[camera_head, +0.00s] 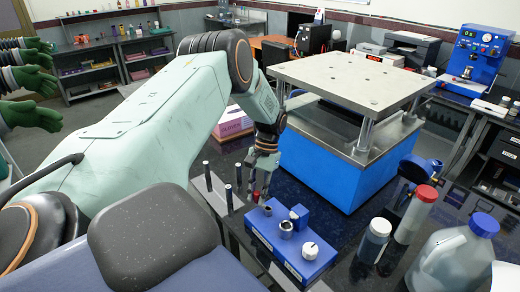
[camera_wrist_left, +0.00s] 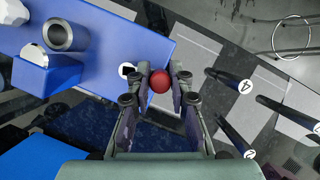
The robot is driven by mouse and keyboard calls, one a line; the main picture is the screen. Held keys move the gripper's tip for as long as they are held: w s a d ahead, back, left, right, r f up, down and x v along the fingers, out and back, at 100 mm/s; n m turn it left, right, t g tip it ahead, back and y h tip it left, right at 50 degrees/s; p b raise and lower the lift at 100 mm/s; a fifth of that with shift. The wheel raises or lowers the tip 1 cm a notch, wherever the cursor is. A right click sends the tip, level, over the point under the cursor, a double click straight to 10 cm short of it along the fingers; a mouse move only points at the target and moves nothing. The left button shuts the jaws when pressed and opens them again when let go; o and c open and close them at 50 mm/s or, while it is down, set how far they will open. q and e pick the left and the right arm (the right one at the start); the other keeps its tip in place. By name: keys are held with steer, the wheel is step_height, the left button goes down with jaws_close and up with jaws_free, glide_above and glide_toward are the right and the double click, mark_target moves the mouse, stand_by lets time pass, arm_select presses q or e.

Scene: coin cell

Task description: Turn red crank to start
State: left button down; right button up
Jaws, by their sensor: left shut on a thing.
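The red crank's round knob (camera_wrist_left: 160,81) sits between the two fingertips of my left gripper (camera_wrist_left: 161,90) in the left wrist view. My left gripper is shut on it, over one edge of a blue block (camera_wrist_left: 102,42). In the head view my left gripper (camera_head: 261,182) points down at the left end of the blue block (camera_head: 305,265), and only a small bit of red (camera_head: 256,197) shows at its tips. The crank's arm is hidden under the fingers. My right gripper is not in view.
A metal cylinder (camera_head: 286,229) and a white knob (camera_head: 310,250) are on the block. Dark numbered posts (camera_head: 228,197) stand to its left. A blue press with a metal plate (camera_head: 345,80) stands behind. A grey bottle (camera_head: 375,240) and a blue-capped jug (camera_head: 455,260) stand right.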

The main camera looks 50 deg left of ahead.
arm_select(q)
steer(key=shift+s+r+n+t+h+p, duration=0.15)
steer(key=shift+s+n+h+p, duration=0.1)
steer(key=shift+n, duration=0.3)
steer(key=shift+s+n+t+h+p, duration=0.15)
steer(key=shift+n+p, duration=0.1)
steer(key=shift+n, duration=0.3)
steer(key=shift+d, duration=0.1)
steer(key=c, duration=1.2)
jaws_free()
steer(key=shift+s+d, duration=0.1)
steer(key=shift+s, duration=0.05)
steer(key=shift+r, duration=0.1)
steer(key=v, duration=1.1)
steer(key=shift+r, duration=0.3)
